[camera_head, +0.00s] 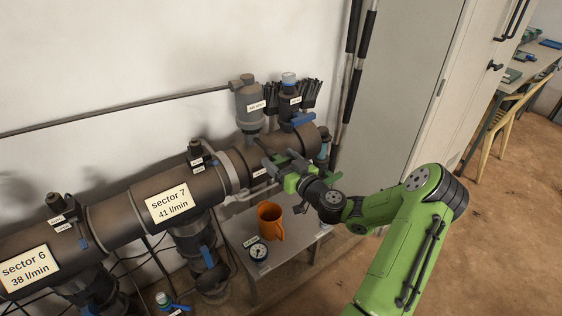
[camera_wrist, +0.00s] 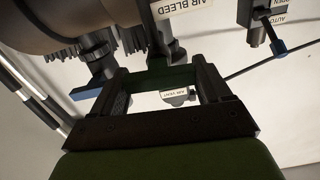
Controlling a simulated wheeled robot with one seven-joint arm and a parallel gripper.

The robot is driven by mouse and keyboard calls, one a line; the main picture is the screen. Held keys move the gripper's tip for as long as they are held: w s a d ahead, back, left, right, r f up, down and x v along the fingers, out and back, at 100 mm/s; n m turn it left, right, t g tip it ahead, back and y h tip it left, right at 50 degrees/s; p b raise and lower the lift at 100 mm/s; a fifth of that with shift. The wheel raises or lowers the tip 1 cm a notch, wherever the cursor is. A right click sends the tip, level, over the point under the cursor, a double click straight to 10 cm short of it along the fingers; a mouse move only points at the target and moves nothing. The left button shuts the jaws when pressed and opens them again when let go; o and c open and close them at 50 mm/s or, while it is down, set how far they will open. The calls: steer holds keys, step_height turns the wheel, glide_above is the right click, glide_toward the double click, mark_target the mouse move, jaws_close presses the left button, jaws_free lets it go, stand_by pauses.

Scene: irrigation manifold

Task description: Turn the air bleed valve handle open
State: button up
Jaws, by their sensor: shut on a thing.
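The air bleed valve's dark green handle (camera_wrist: 165,76) lies crosswise between my fingers in the wrist view. A dark stem (camera_wrist: 152,38) runs from it toward the pipe. The white AIR BLEED label (camera_wrist: 185,7) is beside that stem. My gripper (camera_wrist: 161,80) is shut on the handle, with one dark finger at each end of it. In the head view my gripper (camera_head: 276,167) is at the front of the big pipe, near its right end. There the fingers and my wrist largely hide the handle, so its angle is hard to tell.
A blue-handled valve (camera_head: 300,118) and a grey air vent (camera_head: 248,105) rise from the pipe just behind my gripper. Open floor (camera_head: 480,240) lies to the right.

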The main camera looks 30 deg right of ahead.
steer(key=m, duration=0.3)
steer(key=shift+d+m+b, duration=0.1)
steer(key=shift+m+b, duration=0.2)
steer(key=shift+m, duration=0.1)
steer(key=m, duration=0.4)
steer(key=shift+d+m, duration=0.1)
steer(key=shift+m, duration=0.2)
steer(key=m+p, duration=0.1)
steer(key=m, duration=0.3)
steer(key=shift+f+m, duration=0.15)
steer(key=shift+m, duration=0.15)
steer(key=shift+d+f+m+p, duration=0.15)
steer(key=shift+m+p, duration=0.9)
steer(key=shift+m, duration=0.95)
steer(key=o, duration=1)
steer(key=shift+c, duration=0.2)
steer(key=s, duration=1.5)
steer(key=shift+s+d, duration=0.15)
steer(key=shift+s, duration=0.25)
